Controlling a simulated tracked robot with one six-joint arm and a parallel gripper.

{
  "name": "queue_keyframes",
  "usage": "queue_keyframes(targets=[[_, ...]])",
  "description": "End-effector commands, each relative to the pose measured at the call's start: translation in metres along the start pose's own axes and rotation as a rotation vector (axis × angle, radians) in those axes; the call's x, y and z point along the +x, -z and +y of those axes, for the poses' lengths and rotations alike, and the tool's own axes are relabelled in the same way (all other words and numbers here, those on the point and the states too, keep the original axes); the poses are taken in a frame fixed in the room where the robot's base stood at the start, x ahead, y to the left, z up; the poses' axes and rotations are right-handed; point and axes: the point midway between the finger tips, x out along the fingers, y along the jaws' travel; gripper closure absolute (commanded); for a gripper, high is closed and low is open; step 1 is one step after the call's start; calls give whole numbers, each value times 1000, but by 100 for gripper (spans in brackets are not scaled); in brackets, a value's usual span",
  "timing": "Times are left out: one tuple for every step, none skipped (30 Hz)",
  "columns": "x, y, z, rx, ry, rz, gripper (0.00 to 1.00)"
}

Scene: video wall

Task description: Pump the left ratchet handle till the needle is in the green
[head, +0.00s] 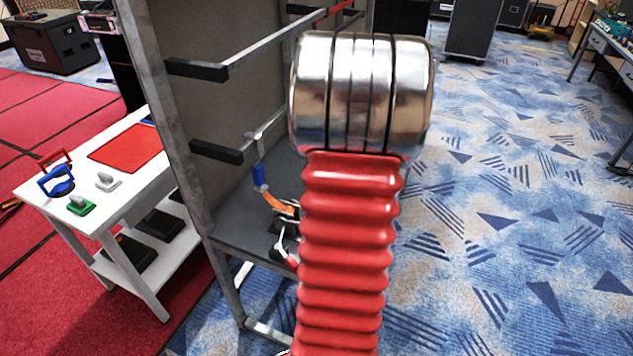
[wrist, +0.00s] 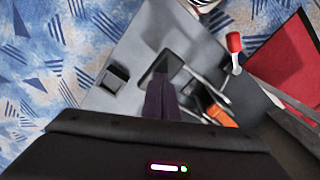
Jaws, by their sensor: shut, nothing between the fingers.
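In the head view a lever with a blue grip (head: 259,177) stands up from the grey shelf of the metal rack, with an orange part (head: 278,203) at its foot. A second lever with a red grip (head: 291,260) sits lower and nearer, partly behind my red arm. In the wrist view the red grip (wrist: 234,43) and the orange part (wrist: 221,116) show to the right of my gripper (wrist: 168,72). My gripper's dark fingers are together and empty, over a dark opening in the grey shelf, apart from both levers. No gauge or needle is visible.
The rack's posts and bars (head: 184,160) stand close left of my arm. A white table (head: 85,220) with a red mat and several handled tools is at left. A small black block (wrist: 115,77) sits on the shelf.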

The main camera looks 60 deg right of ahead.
Motion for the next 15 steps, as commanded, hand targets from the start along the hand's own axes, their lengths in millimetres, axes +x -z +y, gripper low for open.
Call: queue_keyframes(targets=[[0,0,0,0,0,0,100],[0,0,0,0,0,0,100],[0,0,0,0,0,0,100],[1,0,0,0,0,0,100],[1,0,0,0,0,-1,100],[2,0,0,0,0,-1,100],[4,0,0,0,0,-1,100],[5,0,0,0,0,-2,100],[7,0,0,0,1,-2,100],[8,0,0,0,1,-2,100],[10,0,0,0,1,-2,100],[12,0,0,0,0,-1,100],[13,0,0,0,0,-1,100],[15,0,0,0,0,-1,100],[16,0,0,0,0,-1,100]])
